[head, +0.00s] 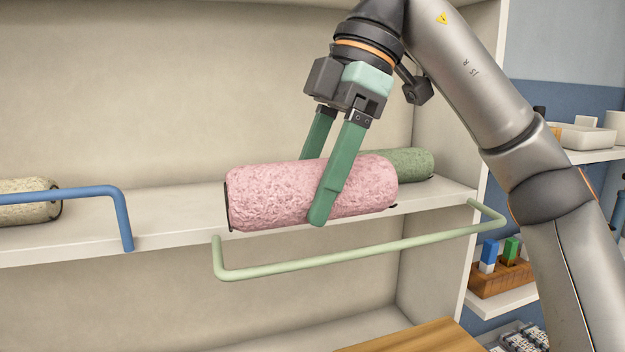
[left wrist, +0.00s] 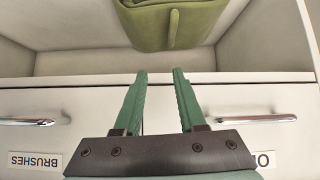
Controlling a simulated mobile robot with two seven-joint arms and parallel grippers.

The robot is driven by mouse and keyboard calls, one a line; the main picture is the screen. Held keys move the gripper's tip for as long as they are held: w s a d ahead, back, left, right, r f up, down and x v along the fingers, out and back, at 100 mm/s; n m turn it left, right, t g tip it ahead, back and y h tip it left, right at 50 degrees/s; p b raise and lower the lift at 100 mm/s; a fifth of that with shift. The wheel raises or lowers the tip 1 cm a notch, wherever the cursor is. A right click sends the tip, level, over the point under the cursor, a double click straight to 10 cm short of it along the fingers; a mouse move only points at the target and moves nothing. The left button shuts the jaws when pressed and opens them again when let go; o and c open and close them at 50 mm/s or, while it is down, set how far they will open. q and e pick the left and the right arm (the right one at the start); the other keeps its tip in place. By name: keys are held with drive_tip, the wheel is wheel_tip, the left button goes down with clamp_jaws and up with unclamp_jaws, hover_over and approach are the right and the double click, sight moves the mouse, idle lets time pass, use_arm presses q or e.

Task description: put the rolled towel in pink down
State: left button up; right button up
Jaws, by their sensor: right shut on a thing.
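The pink rolled towel (head: 270,192) lies level, lengthwise along the front of the shelf board (head: 170,222) in the head view. Its lower side overlaps the board's front edge; I cannot tell whether it touches the board. My right gripper (head: 316,190) comes down from above and is shut on the pink towel, one green finger across its front and the other partly hidden behind it. My left gripper (left wrist: 158,72) shows only in the left wrist view, fingers apart with nothing between them, in front of white drawers.
A green rolled towel (head: 410,164) lies behind the pink one, partly hidden. A cream roll (head: 28,206) lies at left behind a blue rail (head: 90,190). A pale green rail (head: 340,256) runs before the shelf. An olive folded item (left wrist: 172,24) sits above the drawers.

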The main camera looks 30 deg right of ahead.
drive_tip(key=w+d+p, duration=0.1)
drive_tip(key=w+p, duration=0.1)
drive_tip(key=w, duration=0.3)
drive_tip(key=w+d+p, duration=0.2)
drive_tip(key=w+p, duration=0.1)
drive_tip(key=w, duration=0.3)
drive_tip(key=w+d+p, duration=0.1)
drive_tip(key=w+p, duration=0.1)
drive_tip(key=w, duration=0.4)
drive_tip(key=shift+d+r, duration=0.15)
drive_tip(key=shift+r, duration=0.1)
drive_tip(key=shift+w+f, duration=0.1)
drive_tip(key=shift+w, duration=0.15)
drive_tip(key=shift+d+f, duration=0.1)
drive_tip(key=shift+f, duration=0.2)
drive_tip(key=shift+f+p, duration=0.3)
drive_tip(key=shift+f, duration=1.25)
drive_tip(key=o, duration=1.4)
drive_tip(key=shift+c, duration=0.2)
